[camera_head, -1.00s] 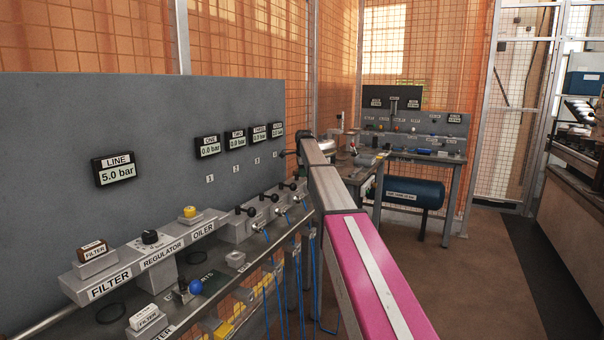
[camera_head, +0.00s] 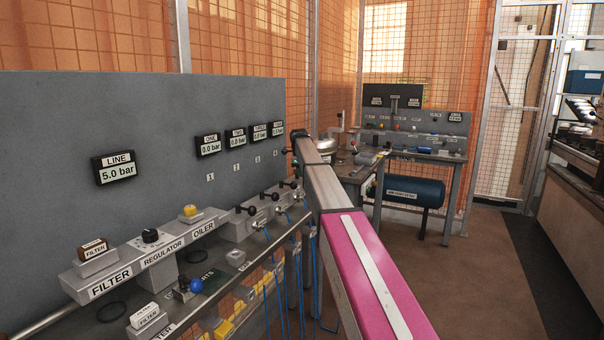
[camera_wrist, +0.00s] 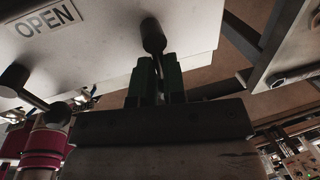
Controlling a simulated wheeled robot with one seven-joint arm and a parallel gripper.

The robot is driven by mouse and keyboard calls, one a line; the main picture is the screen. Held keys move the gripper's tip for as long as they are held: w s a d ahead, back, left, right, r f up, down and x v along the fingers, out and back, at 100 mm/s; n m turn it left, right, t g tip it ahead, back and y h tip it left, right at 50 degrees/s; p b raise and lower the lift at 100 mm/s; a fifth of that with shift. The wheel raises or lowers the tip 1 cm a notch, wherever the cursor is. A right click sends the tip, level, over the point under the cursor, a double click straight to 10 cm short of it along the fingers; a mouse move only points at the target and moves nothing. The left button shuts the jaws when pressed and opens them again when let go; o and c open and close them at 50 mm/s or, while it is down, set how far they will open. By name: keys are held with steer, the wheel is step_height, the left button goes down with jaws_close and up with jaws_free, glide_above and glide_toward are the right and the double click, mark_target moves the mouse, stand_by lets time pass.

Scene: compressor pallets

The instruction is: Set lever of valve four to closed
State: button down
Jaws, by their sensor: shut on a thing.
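In the wrist view my gripper (camera_wrist: 159,80), with dark green fingers, is shut on a thin lever with a black knob (camera_wrist: 153,36). The knob stands out beyond the fingertips beside a white panel. A plate marked OPEN (camera_wrist: 47,28) is on that panel. Another black-knobbed lever (camera_wrist: 16,78) is at the left, apart from my fingers. In the head view, black-knobbed levers (camera_head: 262,195) line the valve row along the bench. I cannot read the held lever's valve number.
A grey panel (camera_head: 60,130) with pressure gauges stands behind the valve row; the line gauge (camera_head: 114,168) reads 5.0 bar. Blue hoses (camera_head: 283,290) hang below the valves. Another bench (camera_head: 420,158) with a blue tank (camera_head: 412,191) stands behind. The brown floor (camera_head: 480,280) at the right is clear.

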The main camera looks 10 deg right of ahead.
steer(key=shift+s+d, duration=0.35)
steer(key=shift+d, duration=0.15)
steer(key=c, duration=1.2)
jaws_free()
steer(key=shift+d, duration=0.15)
steer(key=shift+a+r, duration=0.1)
steer(key=shift+a, duration=0.15)
steer(key=shift+r, duration=0.3)
steer(key=r, duration=0.3)
steer(key=s+r, duration=0.1)
steer(key=r, duration=0.2)
steer(key=a+r, duration=0.1)
steer(key=r, duration=0.2)
steer(key=shift+s+r, duration=0.35)
steer(key=shift+r, duration=0.05)
